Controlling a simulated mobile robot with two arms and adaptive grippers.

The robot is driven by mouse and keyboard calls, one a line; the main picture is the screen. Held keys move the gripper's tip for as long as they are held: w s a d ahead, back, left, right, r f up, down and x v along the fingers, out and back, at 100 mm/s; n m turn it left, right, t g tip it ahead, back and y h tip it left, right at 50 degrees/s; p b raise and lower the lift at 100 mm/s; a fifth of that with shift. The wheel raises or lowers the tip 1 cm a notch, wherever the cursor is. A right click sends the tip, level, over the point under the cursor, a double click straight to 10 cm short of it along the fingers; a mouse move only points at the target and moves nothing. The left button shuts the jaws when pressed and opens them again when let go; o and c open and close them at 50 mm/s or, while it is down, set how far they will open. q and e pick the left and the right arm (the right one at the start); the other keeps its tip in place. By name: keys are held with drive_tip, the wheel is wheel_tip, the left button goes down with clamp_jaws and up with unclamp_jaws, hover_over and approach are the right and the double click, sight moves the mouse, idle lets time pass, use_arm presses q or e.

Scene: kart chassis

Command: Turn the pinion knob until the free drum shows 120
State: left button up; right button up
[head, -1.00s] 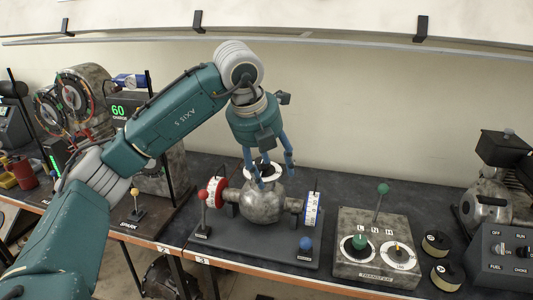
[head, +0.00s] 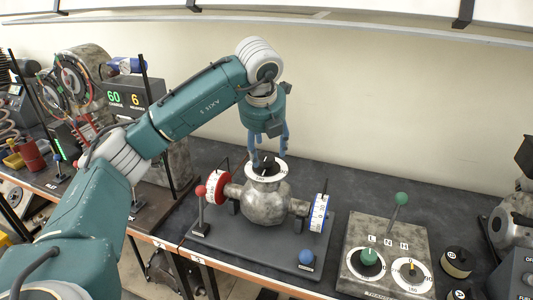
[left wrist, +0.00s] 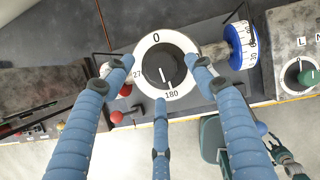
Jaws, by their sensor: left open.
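The black pinion knob (head: 267,166) sits in a white numbered ring on top of the round grey housing (head: 264,203). In the left wrist view the knob (left wrist: 159,69) has a white mark pointing near 180. My left gripper (head: 267,158) is open over the knob from above, its three blue fingers (left wrist: 160,76) spread around it; I cannot tell whether they touch. A red-rimmed drum (head: 216,187) is left of the housing and a blue-rimmed white drum (head: 319,213) right of it. Their readings are too small to be sure of. A gripper, apparently my right (left wrist: 287,160), shows low in the wrist view.
A red-ball lever (head: 201,192) and a blue ball (head: 306,257) stand on the front of the base (head: 250,251). Right is a transfer box (head: 388,242) with a tall green-ball lever (head: 401,199). A display (head: 127,99) reads 60 and 6 at left.

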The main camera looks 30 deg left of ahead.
sight(266, 157)
use_arm(q)
drive_tip(key=shift+x, duration=1.55)
drive_tip(key=shift+c, duration=0.3)
drive_tip(key=shift+r, duration=0.1)
drive_tip(key=c, duration=1)
drive_tip(key=shift+c, duration=0.4)
use_arm(e)
drive_tip(key=shift+w+a+r, duration=0.1)
drive_tip(key=shift+w+r, duration=0.05)
drive_tip(key=shift+w, duration=0.35)
drive_tip(key=shift+w+a+r, duration=0.1)
drive_tip(key=shift+w, duration=0.35)
drive_tip(key=shift+f, duration=0.1)
